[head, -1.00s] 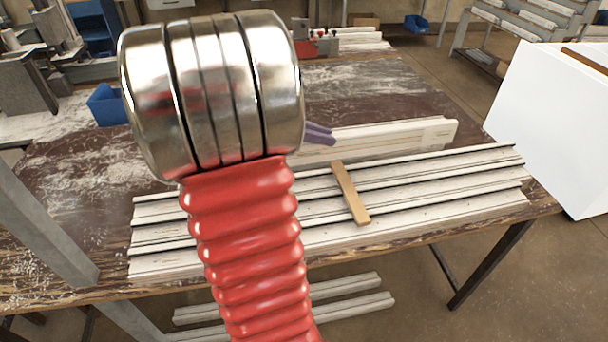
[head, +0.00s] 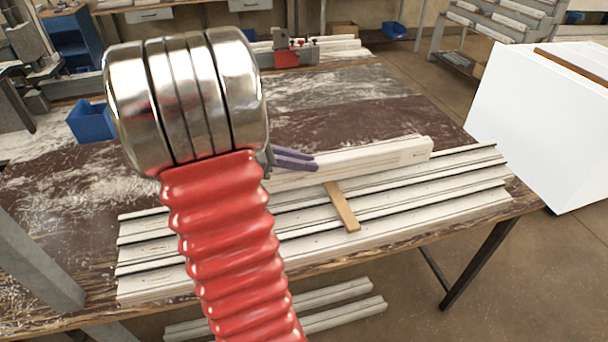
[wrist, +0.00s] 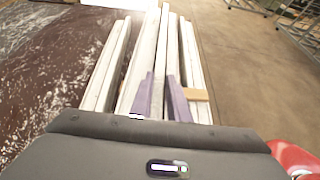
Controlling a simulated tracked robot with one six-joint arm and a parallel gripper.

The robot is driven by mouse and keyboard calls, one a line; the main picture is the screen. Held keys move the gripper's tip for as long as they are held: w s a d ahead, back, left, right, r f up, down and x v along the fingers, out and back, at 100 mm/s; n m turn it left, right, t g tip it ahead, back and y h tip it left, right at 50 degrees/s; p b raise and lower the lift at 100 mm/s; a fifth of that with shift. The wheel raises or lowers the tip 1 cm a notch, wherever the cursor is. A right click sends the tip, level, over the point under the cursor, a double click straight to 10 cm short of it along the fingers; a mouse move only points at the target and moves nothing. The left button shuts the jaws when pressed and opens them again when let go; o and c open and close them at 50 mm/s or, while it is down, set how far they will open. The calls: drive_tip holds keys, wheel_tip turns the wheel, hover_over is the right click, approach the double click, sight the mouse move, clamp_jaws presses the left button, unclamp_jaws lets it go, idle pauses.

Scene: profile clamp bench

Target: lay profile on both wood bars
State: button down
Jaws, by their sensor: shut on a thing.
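The held profile (head: 385,158) is a long white bar in the head view, standing on edge behind the row of profiles. My gripper (head: 306,160), with purple fingers, is shut on it; in the wrist view the fingers (wrist: 162,88) lie either side of it. One wood bar (head: 343,208) lies across the row of profiles. Its far end meets the lower edge of the held profile in the picture; I cannot tell whether they touch. In the wrist view this wood bar (wrist: 197,95) shows right of the fingers. A second wood bar is not visible; my arm covers the row's left part.
Several white profiles (head: 440,208) lie side by side along the table's front edge. The table (head: 345,95) is dusty and mostly clear behind. A blue bin (head: 90,122) is at left, a red-and-grey clamp (head: 288,52) at the back, a white box (head: 545,125) at right.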

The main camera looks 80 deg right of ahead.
sight(303, 184)
drive_tip(key=shift+f, duration=0.3)
drive_tip(key=shift+f, duration=1.9)
drive_tip(key=c, duration=1.7)
unclamp_jaws()
drive_tip(key=shift+w, duration=0.1)
